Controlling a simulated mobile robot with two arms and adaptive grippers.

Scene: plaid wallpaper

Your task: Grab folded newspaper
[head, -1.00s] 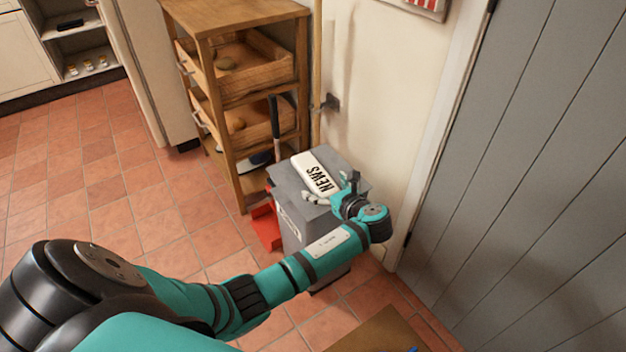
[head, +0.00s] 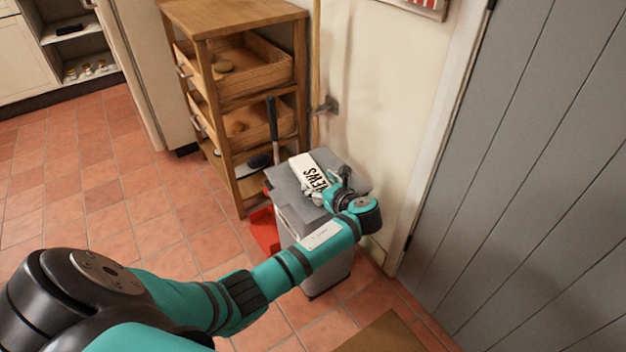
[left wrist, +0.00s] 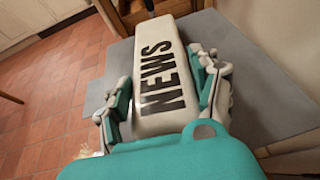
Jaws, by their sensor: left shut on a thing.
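The folded newspaper (head: 309,172) is white with "NEWS" in black letters. It lies on the grey lid of a bin (head: 286,183) beside the wall. My left gripper (head: 327,190) is at the newspaper's near end. In the left wrist view the newspaper (left wrist: 160,72) runs between the two fingers of my left gripper (left wrist: 166,90), one along each long side, and the gripper is shut on it. The lid (left wrist: 225,40) shows around and beneath the newspaper. I cannot tell whether the newspaper is lifted off the lid. My right gripper is not in view.
A wooden shelf unit (head: 236,20) with drawers stands behind the bin. A red dustpan (head: 264,230) lies on the floor at the bin's left. A grey plank door (head: 530,150) is on the right. Tiled floor (head: 90,200) is open at left.

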